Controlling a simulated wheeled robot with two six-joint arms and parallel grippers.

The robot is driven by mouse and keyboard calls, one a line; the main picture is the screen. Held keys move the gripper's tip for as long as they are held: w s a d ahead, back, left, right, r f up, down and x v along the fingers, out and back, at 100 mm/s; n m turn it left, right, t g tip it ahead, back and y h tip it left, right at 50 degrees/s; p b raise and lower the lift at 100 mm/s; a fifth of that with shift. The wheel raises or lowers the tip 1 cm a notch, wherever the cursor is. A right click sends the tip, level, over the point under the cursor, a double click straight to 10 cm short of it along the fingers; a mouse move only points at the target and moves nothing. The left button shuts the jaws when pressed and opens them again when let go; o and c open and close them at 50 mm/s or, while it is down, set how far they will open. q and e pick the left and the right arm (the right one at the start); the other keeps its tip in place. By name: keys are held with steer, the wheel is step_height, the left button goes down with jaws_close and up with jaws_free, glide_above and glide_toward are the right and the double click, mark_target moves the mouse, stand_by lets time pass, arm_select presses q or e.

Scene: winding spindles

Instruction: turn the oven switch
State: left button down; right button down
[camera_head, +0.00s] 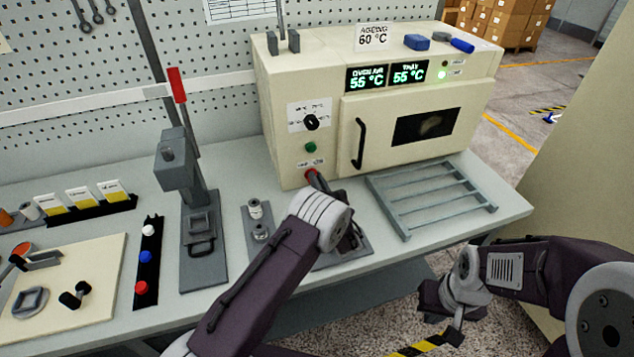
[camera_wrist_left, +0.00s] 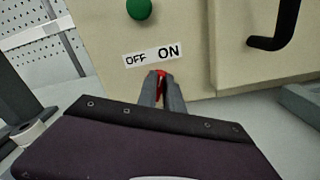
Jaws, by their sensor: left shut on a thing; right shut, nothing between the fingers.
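The oven (camera_head: 290,110) is a cream box at the back of the bench, with displays reading 55 °C. Its red switch (camera_head: 311,174) is low on the front left, below a green button (camera_head: 311,147). In the left wrist view the red switch (camera_wrist_left: 161,76) sits under a label (camera_wrist_left: 152,56) reading OFF and ON, nearer the ON side. My left gripper (camera_head: 316,180) is shut on the switch; its fingers (camera_wrist_left: 161,88) hide most of it. My right gripper (camera_head: 455,335) is shut and empty, low in front of the bench at the right.
A black oven door handle (camera_head: 359,143) is right of the switch. A grey rack (camera_head: 425,195) lies on the bench before the oven. A grey press with a red lever (camera_head: 177,86) stands to the left. Small parts (camera_head: 254,207) sit on a plate between.

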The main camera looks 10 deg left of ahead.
arm_select(q)
steer(key=shift+a+f+n+b, duration=0.1)
steer(key=shift+f+n+b, duration=0.1)
steer(key=shift+n+b, duration=0.65)
steer(key=n+b, duration=0.2)
steer(key=b, duration=0.1)
steer(key=n+b, duration=0.6)
steer(key=b, duration=0.1)
steer(key=shift+s+a+f+n, duration=0.1)
steer(key=shift+s+a+n, duration=0.2)
steer(key=shift+a, duration=0.1)
steer(key=shift+n+b, duration=0.85)
steer(key=shift+b, duration=0.45)
steer(key=shift+r, duration=0.2)
steer(key=c, duration=1.5)
jaws_free()
steer(key=shift+s, duration=0.1)
